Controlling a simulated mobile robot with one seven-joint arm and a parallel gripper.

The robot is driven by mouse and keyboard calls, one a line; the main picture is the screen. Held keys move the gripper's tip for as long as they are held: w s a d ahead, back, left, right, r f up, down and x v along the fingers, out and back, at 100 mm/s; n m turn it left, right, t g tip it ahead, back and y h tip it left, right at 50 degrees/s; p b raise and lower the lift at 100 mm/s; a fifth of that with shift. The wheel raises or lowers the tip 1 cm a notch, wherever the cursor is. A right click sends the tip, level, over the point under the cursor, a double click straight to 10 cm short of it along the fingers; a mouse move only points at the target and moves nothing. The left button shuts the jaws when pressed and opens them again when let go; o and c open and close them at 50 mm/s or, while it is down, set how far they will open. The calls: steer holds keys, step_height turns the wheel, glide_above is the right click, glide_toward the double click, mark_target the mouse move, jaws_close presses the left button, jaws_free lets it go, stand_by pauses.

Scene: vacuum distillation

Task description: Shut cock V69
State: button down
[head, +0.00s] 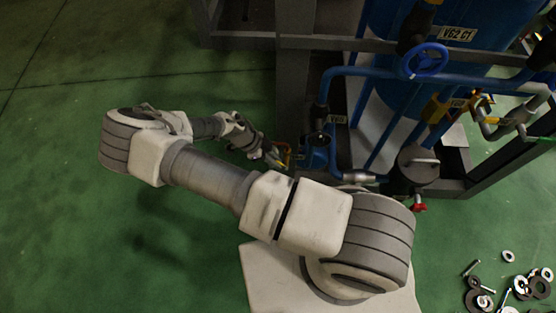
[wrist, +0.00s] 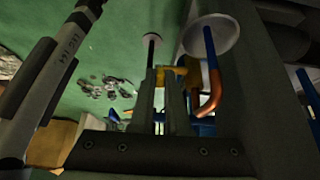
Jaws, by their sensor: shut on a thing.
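My gripper (head: 274,159) is low beside the left side of the blue pipework, at the end of my outstretched arm. In the wrist view my gripper (wrist: 168,80) has its two fingers close together, with a yellow cock handle (wrist: 190,76) at their tips. The gripper is shut on this handle; the fingers hide part of it. A small yellow part (head: 283,166) shows at the fingertips in the head view. A bent copper-orange pipe (wrist: 211,98) is just right of the handle. No V69 label is readable, and I cannot tell the handle's exact angle.
A blue handwheel (head: 424,61), blue pipes (head: 374,72) and a dark round vessel (head: 417,165) crowd the right of my gripper. A grey steel frame (head: 284,95) stands behind. Loose rings and bolts (head: 485,296) lie at bottom right. Green floor at left is clear.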

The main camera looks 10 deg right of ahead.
mark_target(285, 168)
steer(key=f+h+b, duration=0.1)
steer(key=h+b, duration=0.1)
steer(key=b, duration=0.2)
steer(key=a+f+g+h+b, duration=0.1)
steer(key=h+b, duration=0.2)
steer(key=b, duration=0.1)
steer(key=a+f+g+h+b, duration=0.1)
steer(key=f+h+b, duration=0.1)
steer(key=b, duration=0.2)
steer(key=shift+w+h, duration=0.3)
steer(key=shift+w, duration=0.1)
steer(key=shift+a+f+g+h, duration=0.1)
steer(key=shift+f+g+h, duration=0.3)
steer(key=shift+h, duration=0.5)
steer(key=c, duration=0.9)
jaws_free()
steer(key=shift+r, duration=0.1)
